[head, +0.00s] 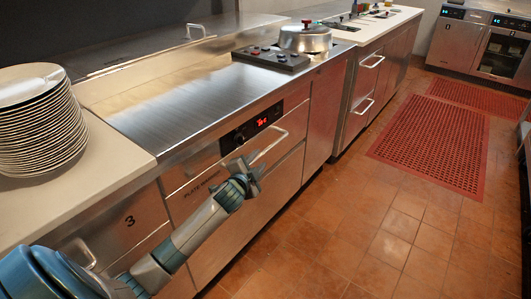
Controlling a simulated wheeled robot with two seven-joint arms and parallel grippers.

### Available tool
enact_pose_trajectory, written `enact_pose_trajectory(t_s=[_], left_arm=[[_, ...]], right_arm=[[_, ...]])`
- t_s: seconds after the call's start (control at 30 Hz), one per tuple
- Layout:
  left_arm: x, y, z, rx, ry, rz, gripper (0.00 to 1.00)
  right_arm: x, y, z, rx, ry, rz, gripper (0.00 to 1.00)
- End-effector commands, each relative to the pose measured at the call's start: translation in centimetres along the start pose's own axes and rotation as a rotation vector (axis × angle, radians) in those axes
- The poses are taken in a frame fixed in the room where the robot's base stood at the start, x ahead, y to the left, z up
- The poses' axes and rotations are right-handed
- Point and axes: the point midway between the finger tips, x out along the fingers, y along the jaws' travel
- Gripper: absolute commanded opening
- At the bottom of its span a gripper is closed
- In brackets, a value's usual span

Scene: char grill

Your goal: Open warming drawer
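The warming drawer (196,198) is in the steel counter front, below a dark control panel (251,129) with a red lit display. Lettering on its front seems to start with "PLATE". The drawer front looks flush with the counter. Its bar handle (270,146) runs along the upper part of the front. My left gripper (249,176) is at the near end of the handle, in front of the drawer. The fingers are small and partly hidden by the wrist, so I cannot tell whether they touch the handle or how far apart they are. My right gripper is not in view.
A stack of plates (40,120) stands on the pale counter at left. A lidded pot (305,38) sits farther along the steel top. More handled drawers (362,104) line the counter beyond. The tiled floor (330,220) at right is clear, with red mats (430,140) farther off.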

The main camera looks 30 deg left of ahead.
Motion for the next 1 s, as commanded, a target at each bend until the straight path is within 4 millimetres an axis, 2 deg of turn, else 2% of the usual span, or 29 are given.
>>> enact_pose_trajectory(t_s=[0.3,0.5,0.7,1.0], left_arm=[[5.3,0.0,0.0,-0.001,0.0,0.0,0.33],[7.6,0.0,0.0,0.0,-0.001,0.0,0.33],[8.7,0.0,0.0,0.001,0.001,0.0,0.33],[8.8,0.0,0.0,0.0,0.0,0.0,0.33]], right_arm=[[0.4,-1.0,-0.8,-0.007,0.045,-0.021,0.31],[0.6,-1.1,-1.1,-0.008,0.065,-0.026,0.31],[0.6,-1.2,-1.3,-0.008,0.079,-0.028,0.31],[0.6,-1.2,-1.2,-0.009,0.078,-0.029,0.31]])
